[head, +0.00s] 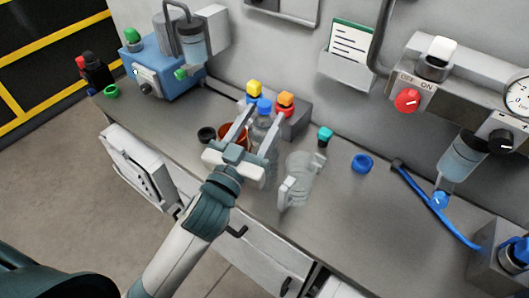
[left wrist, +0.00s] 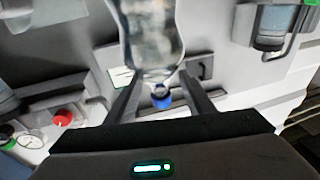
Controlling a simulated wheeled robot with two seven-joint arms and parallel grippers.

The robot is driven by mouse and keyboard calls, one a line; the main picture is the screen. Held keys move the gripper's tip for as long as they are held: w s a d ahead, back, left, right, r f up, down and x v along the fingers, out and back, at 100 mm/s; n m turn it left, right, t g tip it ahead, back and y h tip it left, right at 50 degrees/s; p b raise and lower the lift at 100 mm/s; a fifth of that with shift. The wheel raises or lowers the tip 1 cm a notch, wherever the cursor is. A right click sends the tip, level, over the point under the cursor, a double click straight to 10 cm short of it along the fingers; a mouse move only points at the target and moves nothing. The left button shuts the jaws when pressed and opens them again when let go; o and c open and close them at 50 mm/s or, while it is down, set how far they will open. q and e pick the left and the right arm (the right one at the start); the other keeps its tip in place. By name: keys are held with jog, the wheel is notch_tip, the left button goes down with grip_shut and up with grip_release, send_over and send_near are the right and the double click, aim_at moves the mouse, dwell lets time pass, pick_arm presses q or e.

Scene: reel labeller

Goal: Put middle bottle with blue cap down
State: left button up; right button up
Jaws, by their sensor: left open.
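The middle bottle (head: 264,128) is clear with a blue cap (head: 264,105). It stands on the grey bench, in front of a grey block with yellow- and orange-capped items. My left gripper (head: 265,116) is open, with one finger on each side of the bottle; whether either finger touches it I cannot tell. In the left wrist view the bottle (left wrist: 150,40) appears upside down, its blue cap (left wrist: 161,98) between the spread fingers (left wrist: 161,90). The bottle's base is hidden in the head view by my gripper. My right gripper is not in view.
A clear jug (head: 302,172) stands close to the right of my left gripper. A brown-red cup (head: 232,134) and a black ring (head: 206,134) are to the left. A blue ring (head: 362,163) and blue hose (head: 430,205) lie farther right. Bench between jug and hose is mostly free.

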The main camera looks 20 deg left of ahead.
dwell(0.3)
pick_arm(q)
jog(key=shift+w+d+r, duration=0.1)
jog(key=shift+w+r, duration=0.1)
jog(key=shift+w, duration=0.1)
jog(key=p+x, duration=0.2)
jog(key=x, duration=0.2)
jog(key=shift+r+p, duration=0.15)
jog(key=shift+p, duration=0.15)
jog(key=shift+w+d, duration=0.1)
jog(key=shift+w, duration=0.15)
grip_shut()
jog(key=shift+s+f, duration=0.1)
jog(key=shift+f, duration=0.25)
dwell(0.6)
jog(key=shift+r, duration=0.15)
